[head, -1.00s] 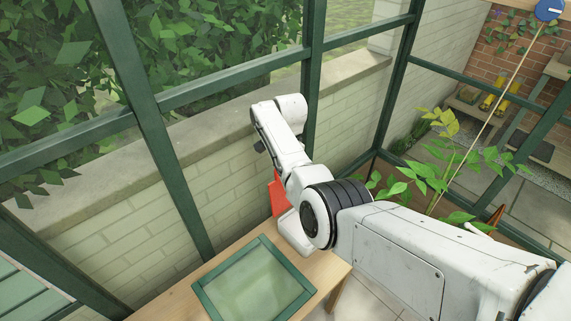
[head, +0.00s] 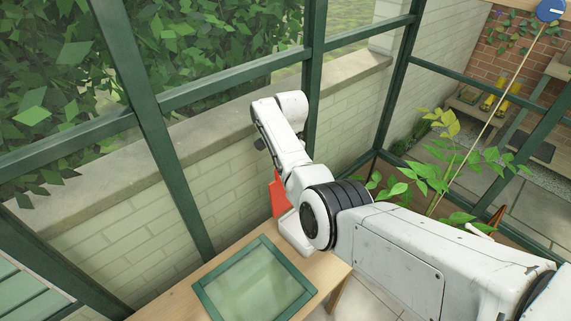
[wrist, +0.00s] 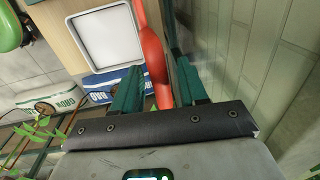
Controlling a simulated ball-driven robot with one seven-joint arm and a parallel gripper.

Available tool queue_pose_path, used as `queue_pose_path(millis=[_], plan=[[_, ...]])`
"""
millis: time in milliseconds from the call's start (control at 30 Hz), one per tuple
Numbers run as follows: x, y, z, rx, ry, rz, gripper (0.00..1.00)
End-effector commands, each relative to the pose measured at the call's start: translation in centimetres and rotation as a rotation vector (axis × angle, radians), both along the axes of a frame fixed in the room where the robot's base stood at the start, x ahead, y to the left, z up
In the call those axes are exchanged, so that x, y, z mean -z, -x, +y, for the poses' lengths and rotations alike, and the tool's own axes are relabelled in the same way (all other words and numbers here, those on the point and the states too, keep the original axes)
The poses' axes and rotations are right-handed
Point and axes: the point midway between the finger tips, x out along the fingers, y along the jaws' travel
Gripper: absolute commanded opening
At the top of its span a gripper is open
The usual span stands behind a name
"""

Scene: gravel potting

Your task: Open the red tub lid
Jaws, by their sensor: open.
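The red lid (head: 278,194) stands raised, close to upright, at the far edge of the white tub (head: 291,235), partly hidden by my arm in the head view. In the wrist view the lid (wrist: 152,55) shows nearly edge-on as a red strip beside the open, square white tub (wrist: 106,37). My gripper (wrist: 160,82) is open, its two green fingers on either side of the lid's red strip. There is a gap to the right finger. I cannot tell whether the left finger touches the lid. The fingertips cannot be made out in the head view.
A green-framed glass panel (head: 255,280) lies on the wooden bench (head: 160,301) beside the tub. A window post (head: 313,85) and the pale brick wall (wrist: 272,60) are close to my gripper. Printed bags (wrist: 102,86) lie below the bench. A leafy plant (head: 440,175) stands right.

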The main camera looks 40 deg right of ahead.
Motion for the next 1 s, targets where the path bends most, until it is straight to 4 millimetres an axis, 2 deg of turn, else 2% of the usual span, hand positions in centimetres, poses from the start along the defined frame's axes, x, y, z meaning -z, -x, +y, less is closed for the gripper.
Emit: queue_pose_path(millis=[300, 500, 700, 1000], plan=[[-5.8, 0.5, 0.0, 0.0, 0.001, -0.004, 0.42], [-8.7, 0.8, 0.0, 0.0, 0.0, -0.002, 0.42], [-9.8, 1.0, 0.0, 0.001, 0.0, 0.0, 0.42], [-9.9, 1.0, 0.0, 0.0, 0.0, 0.0, 0.42]])
